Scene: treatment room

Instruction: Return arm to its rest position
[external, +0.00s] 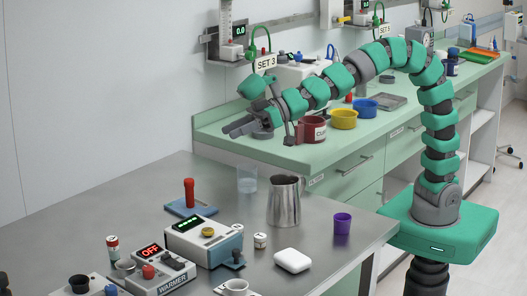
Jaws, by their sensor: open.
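My arm rises from its green base at the right and arches left over the green counter (285,152). My gripper (228,130) is at the far left end of the arm, above the near left part of that counter. Its fingers point left and look parted, with nothing seen between them. A dark red cup (316,130) is close to the right of my gripper, partly hidden by the wrist. Whether the wrist touches the cup cannot be told.
A steel table (120,215) in front carries a metal pitcher (285,203), a clear beaker (247,179), a purple cup (342,223), a warmer (157,272) reading OFF and a white-blue device (204,240). Yellow (343,119) and blue (366,108) bowls stand on the counter under my arm.

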